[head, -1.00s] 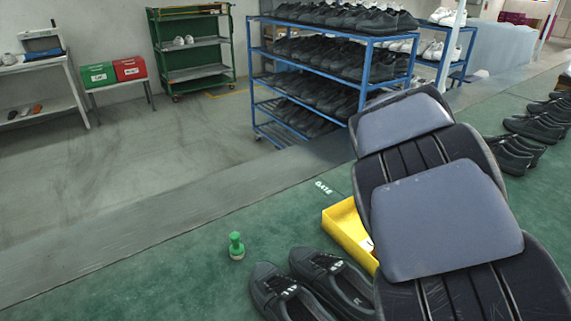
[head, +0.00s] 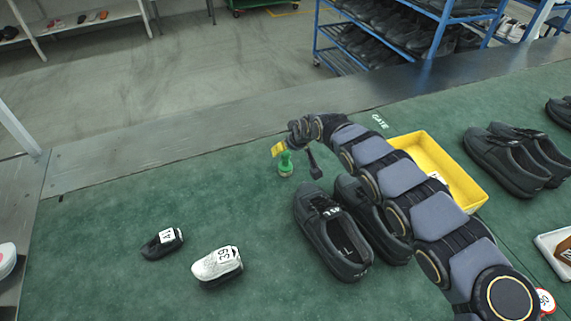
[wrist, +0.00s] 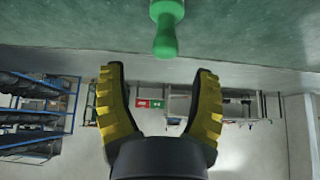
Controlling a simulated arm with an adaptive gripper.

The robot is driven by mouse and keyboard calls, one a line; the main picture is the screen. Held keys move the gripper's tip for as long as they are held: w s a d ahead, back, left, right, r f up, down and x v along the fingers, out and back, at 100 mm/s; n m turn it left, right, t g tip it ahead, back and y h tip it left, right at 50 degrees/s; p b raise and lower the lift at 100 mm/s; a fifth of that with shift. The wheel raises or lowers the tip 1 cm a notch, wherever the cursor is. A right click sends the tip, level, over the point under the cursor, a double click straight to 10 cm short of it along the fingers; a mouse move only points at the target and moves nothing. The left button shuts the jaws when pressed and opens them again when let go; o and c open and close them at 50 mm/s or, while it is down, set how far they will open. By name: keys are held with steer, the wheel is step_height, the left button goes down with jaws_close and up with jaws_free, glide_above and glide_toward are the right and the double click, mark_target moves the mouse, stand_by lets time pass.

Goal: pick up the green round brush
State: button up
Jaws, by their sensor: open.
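The green round brush (head: 285,163) stands upright on the green table in the head view, with its pale round base down. In the wrist view, which is upside down, the brush's green handle (wrist: 166,38) points down from the top edge. My gripper (head: 297,158) is beside the brush in the head view, with a yellow-padded finger close to the handle. In the wrist view my gripper (wrist: 158,70) is open and empty, its two fingers spread wide. The handle shows just beyond the fingertips, roughly in line with the gap. I cannot tell whether a finger touches it.
A pair of black shoes (head: 325,235) stands right of the brush, under my arm. A yellow tray (head: 465,192) lies further right. Small black (head: 161,244) and white (head: 217,265) shoes with number tags are at front left. The table left of the brush is clear.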

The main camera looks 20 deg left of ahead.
mark_target(285, 154)
steer(key=shift+w+a+f, duration=0.15)
steer(key=shift+a+f, duration=0.1)
steer(key=shift+f, duration=0.35)
steer(key=x, duration=0.4)
steer(key=shift+s+a+f, duration=0.15)
steer(key=shift+s+f, duration=0.1)
steer(key=shift+s, duration=0.1)
steer(key=shift+w+a+f, duration=0.2)
steer(key=shift+w+f, duration=0.15)
steer(key=shift+f, duration=0.1)
jaws_close()
